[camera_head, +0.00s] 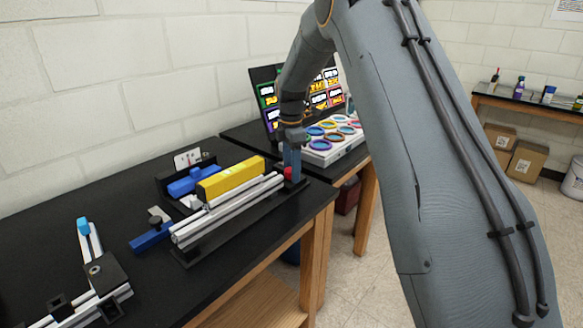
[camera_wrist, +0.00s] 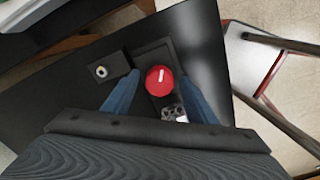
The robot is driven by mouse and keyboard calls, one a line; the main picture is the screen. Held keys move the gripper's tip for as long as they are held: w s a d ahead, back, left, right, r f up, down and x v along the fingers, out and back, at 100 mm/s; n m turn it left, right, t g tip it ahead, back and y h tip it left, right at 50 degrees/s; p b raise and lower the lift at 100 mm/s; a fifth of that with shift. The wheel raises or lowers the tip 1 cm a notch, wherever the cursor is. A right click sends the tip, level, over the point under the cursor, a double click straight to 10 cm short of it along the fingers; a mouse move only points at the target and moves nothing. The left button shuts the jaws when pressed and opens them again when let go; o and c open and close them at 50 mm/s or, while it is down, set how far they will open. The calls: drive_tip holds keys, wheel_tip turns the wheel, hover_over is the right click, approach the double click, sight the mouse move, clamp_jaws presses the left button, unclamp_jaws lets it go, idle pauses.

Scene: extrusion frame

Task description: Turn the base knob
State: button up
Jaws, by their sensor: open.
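The red round knob (camera_wrist: 156,86) with a white mark on its top sits on a black base near the table corner in the wrist view. In the head view only part of the red knob (camera_head: 288,174) shows at the right end of the extrusion assembly, beside my blue fingers. My gripper (camera_wrist: 160,92) is open, with one blue finger on each side of the knob. A gap shows on the left; on the right the finger is close, and I cannot tell if it touches. In the head view my gripper (camera_head: 292,168) points down over the knob.
A yellow block (camera_head: 231,178) and silver extrusion rails (camera_head: 225,215) lie left of the knob on the black table (camera_head: 75,190). A small black block with a pale ring (camera_wrist: 101,71) stands left of the knob. A panel of coloured rings (camera_head: 335,140) stands behind.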

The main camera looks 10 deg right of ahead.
drive_tip(key=shift+c, duration=0.4)
drive_tip(key=c, duration=1)
